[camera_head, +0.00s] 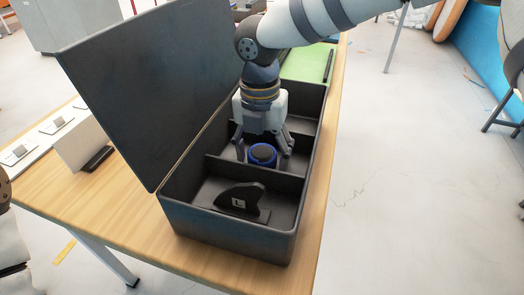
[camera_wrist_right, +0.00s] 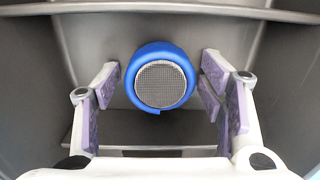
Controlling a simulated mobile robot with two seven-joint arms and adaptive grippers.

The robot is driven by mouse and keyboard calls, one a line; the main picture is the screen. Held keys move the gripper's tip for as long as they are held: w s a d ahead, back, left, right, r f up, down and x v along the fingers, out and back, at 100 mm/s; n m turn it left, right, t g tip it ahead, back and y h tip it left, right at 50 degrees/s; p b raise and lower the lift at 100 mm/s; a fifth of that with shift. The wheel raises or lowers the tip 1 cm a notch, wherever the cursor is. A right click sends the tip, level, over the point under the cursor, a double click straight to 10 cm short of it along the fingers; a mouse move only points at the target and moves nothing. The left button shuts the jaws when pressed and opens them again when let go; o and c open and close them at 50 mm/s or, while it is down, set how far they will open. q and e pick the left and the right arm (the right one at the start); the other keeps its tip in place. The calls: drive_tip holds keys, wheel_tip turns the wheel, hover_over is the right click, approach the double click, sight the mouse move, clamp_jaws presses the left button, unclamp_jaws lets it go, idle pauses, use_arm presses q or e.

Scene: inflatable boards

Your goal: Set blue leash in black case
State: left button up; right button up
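The blue leash (camera_head: 262,154), a coil with a grey woven middle, sits in the middle compartment of the open black case (camera_head: 181,209). In the right wrist view the leash (camera_wrist_right: 160,77) lies between my right gripper's fingers, with a gap on both sides. My right gripper (camera_head: 264,151) reaches down into that compartment and is open around the leash; the wrist view shows the gripper (camera_wrist_right: 161,82) too.
A black fin (camera_head: 240,196) lies in the case's near compartment. Dividers (camera_head: 228,166) separate the compartments, and the raised lid (camera_head: 150,90) stands along the left. A green object (camera_head: 306,64) lies behind the case on the wooden table (camera_head: 125,210).

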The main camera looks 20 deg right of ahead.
sight(261, 151)
wheel_tip(261, 151, up, 12)
drive_tip(key=shift+r, duration=0.2)
idle(0.4)
drive_tip(key=shift+a, duration=0.1)
